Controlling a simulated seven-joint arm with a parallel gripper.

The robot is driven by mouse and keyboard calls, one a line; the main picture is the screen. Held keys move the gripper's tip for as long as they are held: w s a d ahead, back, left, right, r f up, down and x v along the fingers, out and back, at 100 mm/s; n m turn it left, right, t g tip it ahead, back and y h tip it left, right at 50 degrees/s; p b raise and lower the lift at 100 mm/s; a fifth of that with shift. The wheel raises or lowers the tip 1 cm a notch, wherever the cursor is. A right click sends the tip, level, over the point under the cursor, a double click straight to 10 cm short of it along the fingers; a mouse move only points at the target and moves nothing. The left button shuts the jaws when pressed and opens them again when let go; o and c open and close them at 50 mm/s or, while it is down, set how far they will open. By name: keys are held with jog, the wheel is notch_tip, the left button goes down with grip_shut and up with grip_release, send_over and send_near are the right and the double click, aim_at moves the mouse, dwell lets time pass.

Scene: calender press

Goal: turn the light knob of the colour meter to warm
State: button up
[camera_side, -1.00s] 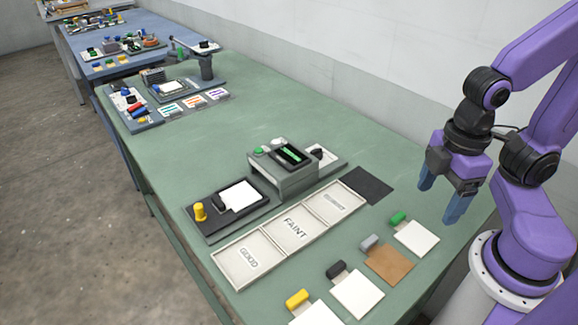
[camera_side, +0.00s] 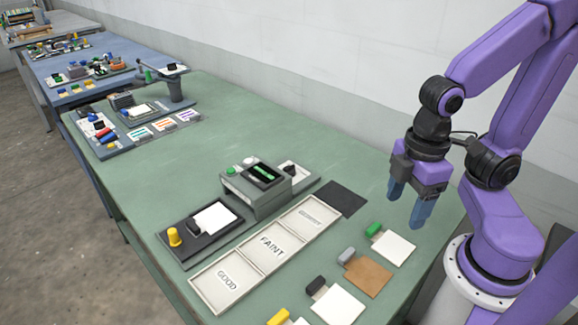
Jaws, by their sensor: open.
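A grey box-shaped device (camera_side: 256,190) with a dark screen showing a green mark stands mid-table; it looks like the colour meter. A green button (camera_side: 231,171) and a pale round button (camera_side: 249,161) sit on its top. A black knob-like part (camera_side: 289,168) shows on a pale plate behind its right side, partly hidden by the box. I cannot tell which part is the light knob, nor read any warm marking. My gripper (camera_side: 407,206) hangs open and empty above the right side of the table, to the right of the device and apart from it.
A pale tray (camera_side: 218,263) marked GOOD and FAINT lies in front of the device. A dark board (camera_side: 184,252) with a yellow knob (camera_side: 174,236) is left. Cards with coloured clips, such as a white one (camera_side: 394,248), lie at right. More equipment stands at the far end.

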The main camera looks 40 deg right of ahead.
jog(key=w+a+r+m, duration=0.2)
jog(key=w+a+m, duration=0.1)
jog(key=w, duration=0.7)
jog(key=m, duration=0.9)
send_over(289, 166)
notch_tip(289, 166, down, 18)
jog(key=shift+r, duration=0.2)
jog(key=c, duration=1.1)
